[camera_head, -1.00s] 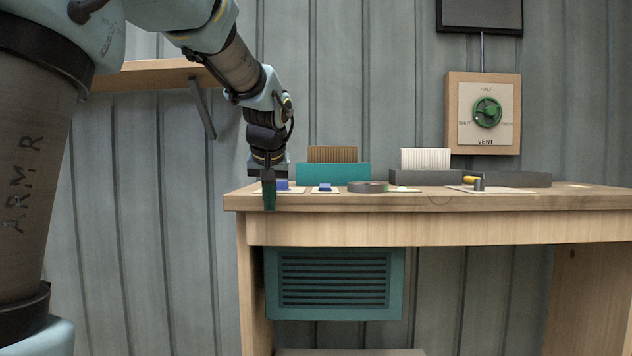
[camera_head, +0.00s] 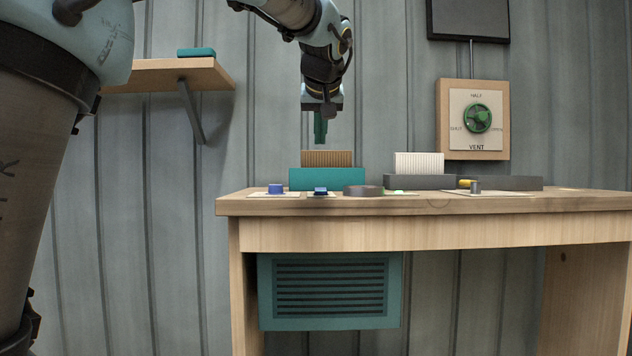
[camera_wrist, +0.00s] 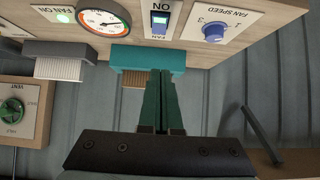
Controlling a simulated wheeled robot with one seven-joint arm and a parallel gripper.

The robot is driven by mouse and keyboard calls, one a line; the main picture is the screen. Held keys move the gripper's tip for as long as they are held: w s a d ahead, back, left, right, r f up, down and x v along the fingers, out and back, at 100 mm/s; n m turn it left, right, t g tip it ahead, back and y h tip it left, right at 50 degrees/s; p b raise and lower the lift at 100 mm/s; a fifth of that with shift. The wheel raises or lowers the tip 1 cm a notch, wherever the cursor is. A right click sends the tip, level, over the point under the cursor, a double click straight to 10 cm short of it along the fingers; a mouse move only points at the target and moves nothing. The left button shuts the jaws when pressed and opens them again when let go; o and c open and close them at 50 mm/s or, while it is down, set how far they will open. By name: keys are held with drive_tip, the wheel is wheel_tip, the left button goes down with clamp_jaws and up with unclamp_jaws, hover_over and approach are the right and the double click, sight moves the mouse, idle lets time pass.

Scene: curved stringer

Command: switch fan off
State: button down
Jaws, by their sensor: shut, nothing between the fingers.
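The blue fan rocker switch (camera_head: 320,191) sits on a small plate on the bench top. In the wrist view the switch (camera_wrist: 160,22) shows clearly, with FAN lettering beside it and its far label partly cut off. The FAN ON lamp (camera_wrist: 63,16) is lit green; it also glows in the head view (camera_head: 398,190). The blue FAN SPEED knob (camera_wrist: 213,31) is on the neighbouring plate. My gripper (camera_head: 320,140) is shut and empty, pointing down above the bench, apart from the switch. Its green fingers (camera_wrist: 160,75) show in the wrist view.
A teal block with a brown ribbed top (camera_head: 328,178) stands behind the switch. A round gauge (camera_head: 363,190) is right of it. A grey block (camera_head: 420,182) and a VENT panel with a green handwheel (camera_head: 477,118) are farther right. A wall shelf (camera_head: 165,77) is at left.

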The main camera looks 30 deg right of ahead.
idle(0.3)
drive_tip(key=p, duration=0.5)
hover_over(319, 190)
drive_tip(key=f, duration=0.5)
drive_tip(key=shift+s+a+f, duration=0.2)
drive_tip(key=shift+s+f, duration=0.05)
drive_tip(key=shift+s, duration=0.05)
drive_tip(key=f, duration=0.3)
drive_tip(key=shift+w+d+f+p, duration=0.2)
drive_tip(key=shift+w+f+p, duration=0.05)
drive_tip(key=shift+p, duration=0.05)
drive_tip(key=shift+f, duration=0.55)
drive_tip(key=shift+w, duration=0.1)
drive_tip(key=shift+f, duration=0.1)
drive_tip(key=shift+w+d+f+b, duration=0.15)
drive_tip(key=shift+f+b, duration=0.15)
drive_tip(key=shift+b, duration=0.4)
drive_tip(key=shift+r, duration=0.1)
drive_tip(key=shift+r+p, duration=0.1)
drive_tip(key=shift+p, duration=0.25)
